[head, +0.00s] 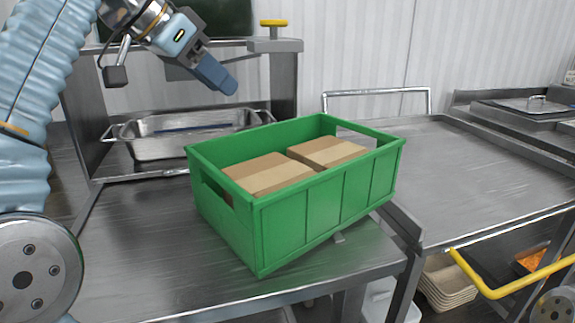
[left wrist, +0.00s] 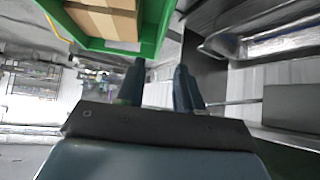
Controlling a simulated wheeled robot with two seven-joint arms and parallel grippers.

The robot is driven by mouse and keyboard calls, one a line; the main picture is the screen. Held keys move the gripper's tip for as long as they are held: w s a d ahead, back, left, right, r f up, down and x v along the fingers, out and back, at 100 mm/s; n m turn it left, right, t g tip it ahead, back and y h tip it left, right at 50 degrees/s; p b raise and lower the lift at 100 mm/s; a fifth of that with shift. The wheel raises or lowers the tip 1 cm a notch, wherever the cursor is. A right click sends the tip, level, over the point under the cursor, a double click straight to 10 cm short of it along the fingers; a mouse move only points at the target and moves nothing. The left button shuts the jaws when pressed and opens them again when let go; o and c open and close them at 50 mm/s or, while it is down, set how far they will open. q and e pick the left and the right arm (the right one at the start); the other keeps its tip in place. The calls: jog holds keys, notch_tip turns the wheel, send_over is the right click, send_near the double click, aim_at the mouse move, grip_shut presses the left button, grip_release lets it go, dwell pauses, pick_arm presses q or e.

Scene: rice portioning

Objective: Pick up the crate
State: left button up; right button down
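The green crate (head: 330,208) stands upright on the metal table and holds cardboard boxes (head: 270,173). A hand hole shows in its left end wall. My left gripper (head: 226,84) hangs in the air above and behind the crate's left end, apart from it. In the left wrist view, the gripper's two fingers (left wrist: 160,68) are apart with nothing between them. The crate's green rim (left wrist: 152,28) shows at the top of that view, beyond the fingertips. My right gripper does not show.
A metal tray (head: 190,147) sits behind the crate, beside a metal frame with a yellow-topped knob (head: 273,23). A steel worktop (head: 470,165) to the right is mostly clear. A yellow rail (head: 500,290) runs at the lower right, near stacked containers (head: 448,283).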

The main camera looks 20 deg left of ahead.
aim_at(264, 127)
pick_arm(q)
jog(key=shift+w+a+f, duration=0.1)
jog(key=shift+w, duration=0.2)
jog(key=x, duration=1.3)
jog(key=shift+s+f, duration=0.25)
jog(key=shift+f, duration=0.2)
grip_shut()
jog(key=shift+r, duration=0.1)
dwell(0.4)
